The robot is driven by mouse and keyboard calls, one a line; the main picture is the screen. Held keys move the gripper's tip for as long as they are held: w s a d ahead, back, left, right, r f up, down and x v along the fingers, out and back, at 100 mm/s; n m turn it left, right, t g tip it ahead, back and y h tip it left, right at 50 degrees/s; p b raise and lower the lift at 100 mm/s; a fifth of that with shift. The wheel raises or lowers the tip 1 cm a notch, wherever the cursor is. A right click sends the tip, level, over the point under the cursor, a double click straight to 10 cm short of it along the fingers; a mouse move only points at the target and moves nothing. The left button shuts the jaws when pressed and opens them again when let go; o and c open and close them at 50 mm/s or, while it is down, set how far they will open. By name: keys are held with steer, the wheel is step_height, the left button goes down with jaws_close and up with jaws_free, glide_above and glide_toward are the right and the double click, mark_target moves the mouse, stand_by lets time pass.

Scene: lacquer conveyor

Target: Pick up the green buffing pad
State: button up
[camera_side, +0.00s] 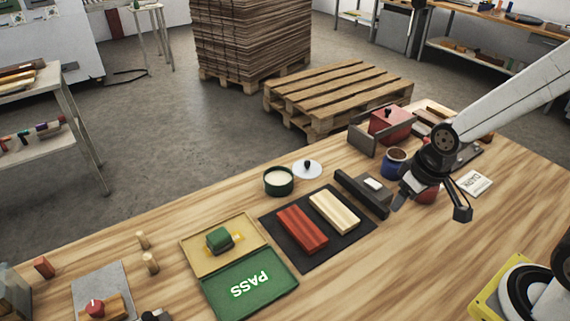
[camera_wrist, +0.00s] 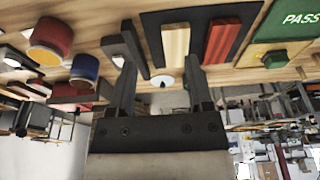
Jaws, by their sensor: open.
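The green buffing pad (camera_side: 219,238) is a small dark green block with yellow showing at its sides. It sits on the tan half of a two-part panel, beside the green half marked PASS (camera_side: 250,285). In the wrist view the pad (camera_wrist: 275,60) is at the upper right. My gripper (camera_side: 402,194) is well to the right of the pad in the side view, above the table near the blue can. In the wrist view my gripper's (camera_wrist: 160,66) two fingers are spread with nothing between them.
A black mat (camera_side: 268,222) with a red block (camera_side: 301,230) and a pale block (camera_side: 334,212) lies between pad and gripper.

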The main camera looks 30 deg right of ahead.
steer(key=o, duration=0.5)
steer(key=n+g+y, duration=0.3)
steer(key=n+y, duration=0.1)
steer(key=n, duration=1.5)
glide_toward(219, 240)
step_height(219, 240, down, 3)
steer(key=w, duration=0.1)
steer(key=shift+w+f+y, duration=0.15)
steer(key=shift+y, duration=0.15)
